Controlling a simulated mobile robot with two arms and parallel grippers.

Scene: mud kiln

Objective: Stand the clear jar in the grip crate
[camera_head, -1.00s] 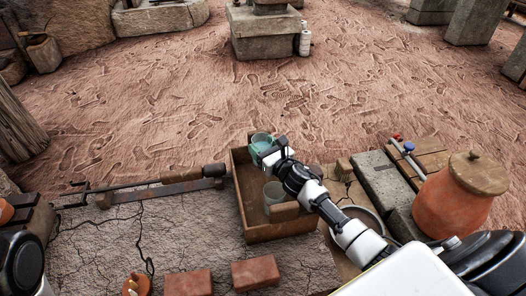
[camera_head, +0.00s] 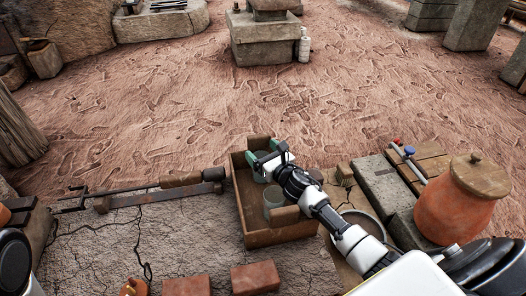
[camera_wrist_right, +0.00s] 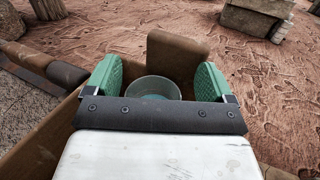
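The grip crate (camera_head: 282,237) is a brown open box at the table's far edge; its wall also shows in the right wrist view (camera_wrist_right: 45,122). A clear jar (camera_head: 260,174) is upright in its far part, partly hidden by my right gripper (camera_head: 268,157). In the right wrist view the jar's round rim (camera_wrist_right: 156,84) lies between and below the green fingertips, with a gap on each side. The right gripper (camera_wrist_right: 157,80) is open. A second clear vessel (camera_head: 273,195) stands in the crate's nearer part. My left gripper is out of view.
A long metal tool (camera_head: 150,187) lies left of the crate. Two red bricks (camera_head: 255,277) (camera_head: 188,286) lie in front. A lidded clay pot (camera_head: 453,207), a grey block (camera_head: 386,180) and a round dish (camera_head: 362,222) are to the right.

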